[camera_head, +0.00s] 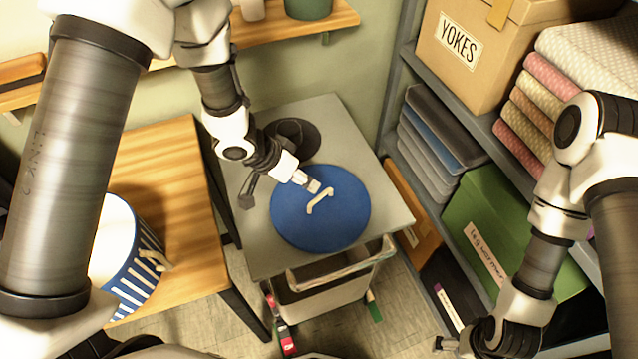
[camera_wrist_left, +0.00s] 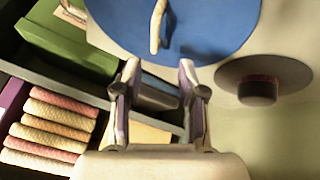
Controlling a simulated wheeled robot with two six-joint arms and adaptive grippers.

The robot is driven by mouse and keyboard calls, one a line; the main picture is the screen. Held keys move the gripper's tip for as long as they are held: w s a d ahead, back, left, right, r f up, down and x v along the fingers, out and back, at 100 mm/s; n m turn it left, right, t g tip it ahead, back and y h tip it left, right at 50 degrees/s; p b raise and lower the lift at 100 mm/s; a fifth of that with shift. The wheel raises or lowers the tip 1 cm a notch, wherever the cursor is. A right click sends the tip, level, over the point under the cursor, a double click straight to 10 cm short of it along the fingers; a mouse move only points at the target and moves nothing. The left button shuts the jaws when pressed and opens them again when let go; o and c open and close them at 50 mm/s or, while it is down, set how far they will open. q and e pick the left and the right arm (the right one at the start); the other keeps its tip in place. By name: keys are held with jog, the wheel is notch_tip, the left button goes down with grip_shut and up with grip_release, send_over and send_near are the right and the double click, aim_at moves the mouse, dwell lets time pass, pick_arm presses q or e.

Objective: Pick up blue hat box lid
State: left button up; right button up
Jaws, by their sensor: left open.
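The blue hat box lid (camera_head: 333,226) lies flat on a grey table top, with a cream strap handle (camera_head: 319,201) across its middle. My left gripper (camera_head: 311,187) is over the lid, close to the handle. In the left wrist view the left gripper (camera_wrist_left: 158,75) is open with nothing between its fingers. The lid (camera_wrist_left: 205,32) and its handle (camera_wrist_left: 157,25) show beyond the fingertips there. My right gripper (camera_head: 447,343) is at the bottom of the head view, away from the lid; its fingers are too small to judge.
A dark hat (camera_head: 300,133) lies behind the lid on the grey table (camera_head: 262,258). A blue-and-white striped hat box (camera_head: 135,268) stands on the wooden table (camera_head: 165,165) at left. Shelves at right hold a YOKES box (camera_head: 480,30), a green box (camera_head: 490,225) and folded fabrics.

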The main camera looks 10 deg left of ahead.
aim_at(319, 196)
pick_arm(q)
jog(key=shift+s+d+f, duration=0.2)
jog(key=shift+d+f, duration=0.3)
jog(key=shift+f, duration=0.15)
jog(key=shift+s+d+f, duration=0.2)
jog(key=shift+d+f, duration=0.3)
jog(key=shift+f, duration=0.1)
jog(key=x, duration=0.4)
jog(key=shift+w+a+f+p, duration=0.3)
jog(key=shift+w+p, duration=0.05)
jog(key=shift+w, duration=0.05)
jog(key=shift+s+r, duration=0.1)
jog(key=shift+s, duration=0.05)
jog(key=shift+s+d+r, duration=0.1)
jog(key=c, duration=0.4)
grip_shut()
